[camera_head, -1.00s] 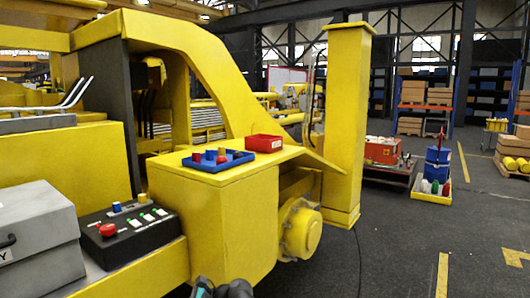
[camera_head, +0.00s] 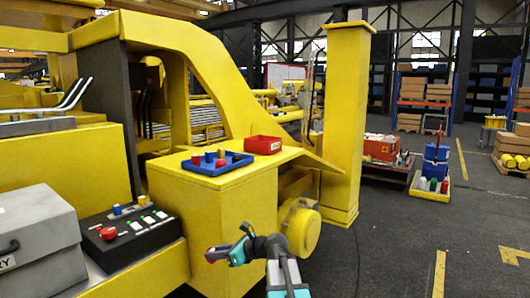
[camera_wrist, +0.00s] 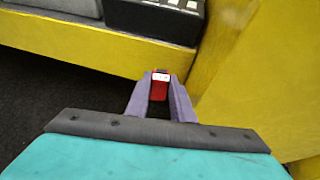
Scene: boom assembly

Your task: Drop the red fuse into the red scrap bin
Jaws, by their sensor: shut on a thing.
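My gripper (camera_head: 219,254) is at the lower middle of the head view, in front of the yellow block's front face. Its jaws are shut on the red fuse (camera_head: 210,256), which sticks out at the fingertips. In the wrist view the red fuse (camera_wrist: 159,90), with a pale end, sits between the two grey fingers. The red scrap bin (camera_head: 264,144) is a small open box on top of the yellow block, above and to the right of my gripper. Its inside is partly visible.
A blue tray (camera_head: 234,165) with several coloured pieces lies left of the bin. A black control panel (camera_head: 138,240) with a red button, a blue piece and a yellow piece is at left. A grey box (camera_head: 38,235) stands beside it. Dark floor is open at right.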

